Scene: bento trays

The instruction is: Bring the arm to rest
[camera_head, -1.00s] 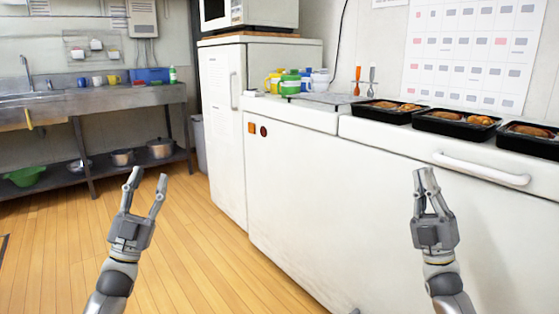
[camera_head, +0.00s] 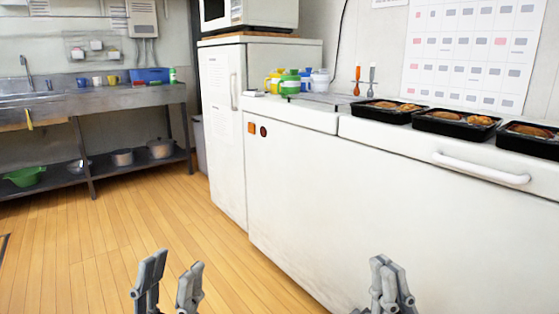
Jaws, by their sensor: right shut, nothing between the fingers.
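My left gripper (camera_head: 172,272) is low in the head view, over the wooden floor, with only its fingers showing. Its two fingers stand apart with nothing between them. My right gripper (camera_head: 385,266) is low in the view in front of the white chest freezer (camera_head: 340,215). Its fingers are together and hold nothing. Both wrists are cut off by the bottom edge.
Three black bento trays (camera_head: 385,116) (camera_head: 455,131) (camera_head: 530,146) with food stand on the freezer top. Jars with coloured lids (camera_head: 290,82) stand further left. A steel sink counter (camera_head: 90,98) is at the far left. The wooden floor (camera_head: 120,225) is clear.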

